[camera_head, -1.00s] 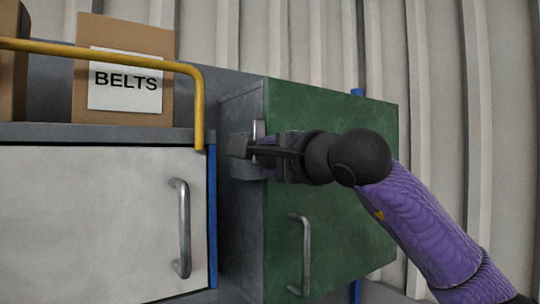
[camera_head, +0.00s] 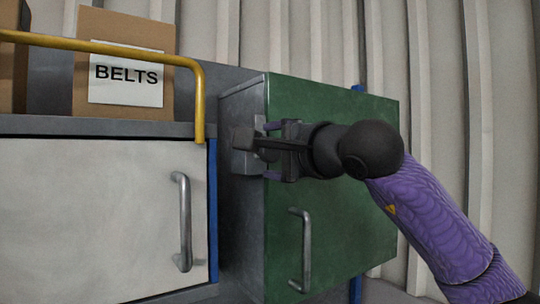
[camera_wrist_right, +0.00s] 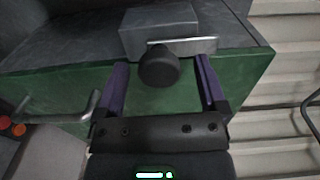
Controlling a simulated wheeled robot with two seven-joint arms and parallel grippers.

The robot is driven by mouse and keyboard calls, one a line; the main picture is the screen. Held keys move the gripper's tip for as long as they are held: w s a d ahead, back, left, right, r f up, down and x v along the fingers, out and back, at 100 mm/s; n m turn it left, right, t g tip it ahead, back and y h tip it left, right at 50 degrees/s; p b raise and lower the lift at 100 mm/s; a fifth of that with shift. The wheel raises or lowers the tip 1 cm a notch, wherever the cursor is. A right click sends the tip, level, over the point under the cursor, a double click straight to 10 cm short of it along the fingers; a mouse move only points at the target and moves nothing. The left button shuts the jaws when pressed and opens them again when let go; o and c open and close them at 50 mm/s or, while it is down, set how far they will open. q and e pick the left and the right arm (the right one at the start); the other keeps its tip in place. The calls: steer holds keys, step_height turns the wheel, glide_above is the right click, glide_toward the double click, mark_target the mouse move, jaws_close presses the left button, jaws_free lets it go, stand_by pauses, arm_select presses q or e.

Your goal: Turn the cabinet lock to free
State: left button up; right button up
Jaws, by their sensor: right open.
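The green-fronted cabinet (camera_head: 345,215) has a lock on its upper front left, with a grey housing (camera_head: 243,163) and a metal plate (camera_head: 259,124). In the right wrist view, the dark round lock knob (camera_wrist_right: 159,66) stands in front of the grey housing (camera_wrist_right: 158,32) and the flat metal plate. My right gripper (camera_head: 271,151) is open at the lock. In the right wrist view its two purple fingers (camera_wrist_right: 162,82) stand on either side of the knob, with a visible gap on each side. In the head view the knob is hidden or unclear. My left gripper is not in view.
The green cabinet's bar handle (camera_head: 300,252) is below my right gripper. A pale cabinet (camera_head: 90,215) with its own handle (camera_head: 183,222) stands at the left. A yellow rail (camera_head: 120,50) and a BELTS box (camera_head: 125,80) are above it. A ribbed wall is behind.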

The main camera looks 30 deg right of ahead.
steer(key=s+d+b, duration=0.1)
steer(key=s+b, duration=0.2)
steer(key=s, duration=0.5)
steer(key=shift+s+d, duration=0.15)
steer(key=shift+s, duration=0.2)
steer(key=shift+f, duration=0.1)
